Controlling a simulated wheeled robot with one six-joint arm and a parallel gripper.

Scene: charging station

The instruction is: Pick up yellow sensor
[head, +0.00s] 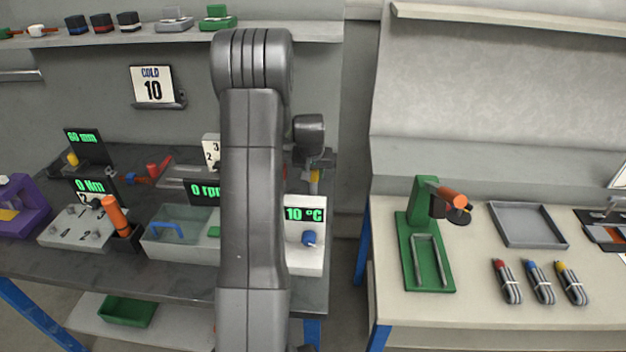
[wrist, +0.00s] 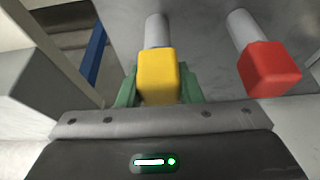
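The yellow sensor (wrist: 158,75) has a boxy yellow head and a grey cylindrical shaft (wrist: 157,30) in the wrist view. My gripper (wrist: 158,88) has its green fingers on either side of the yellow head. I see no clear gap between fingers and head, but the head hides their inner faces, so I cannot tell whether they press on it. In the head view my gripper (head: 322,159) is at the back right of the dark bench, partly behind my arm. A small yellow piece (head: 315,177) shows just below it.
A red sensor (wrist: 270,68) stands close on the right in the wrist view. The dark bench holds a temperature display box (head: 305,255), a clear bin (head: 180,238) and other test stations. A light table (head: 480,300) with a green stand (head: 430,270) is to the right.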

